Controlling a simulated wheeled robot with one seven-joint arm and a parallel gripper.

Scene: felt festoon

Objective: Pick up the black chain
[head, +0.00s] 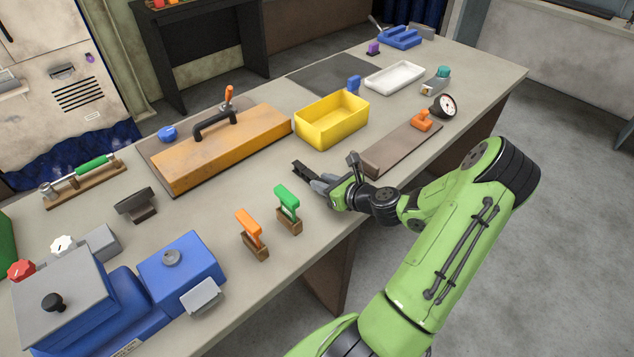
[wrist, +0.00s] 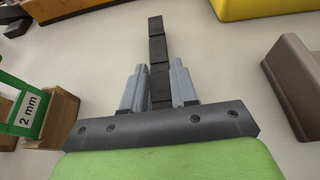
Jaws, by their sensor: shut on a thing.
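The black chain (head: 300,169) is a short row of dark, blocky links at the middle of the table. In the wrist view the chain (wrist: 156,40) runs straight out from between the fingers. My gripper (head: 321,183) is shut on the near end of the chain, with one grey finger on each side; the fingers also show in the wrist view (wrist: 159,85). The far links stick out past the fingertips, and the near end is partly hidden between them. I cannot tell whether the chain touches the tabletop or hangs just above it.
Green-handled (head: 287,198) and orange-handled (head: 249,229) tools stand in wooden blocks left of my gripper. A yellow bin (head: 332,133) stands behind it, and a brown plank (head: 385,160) lies to its right. A thick wooden board (head: 185,170) with a dark handle lies at the back left.

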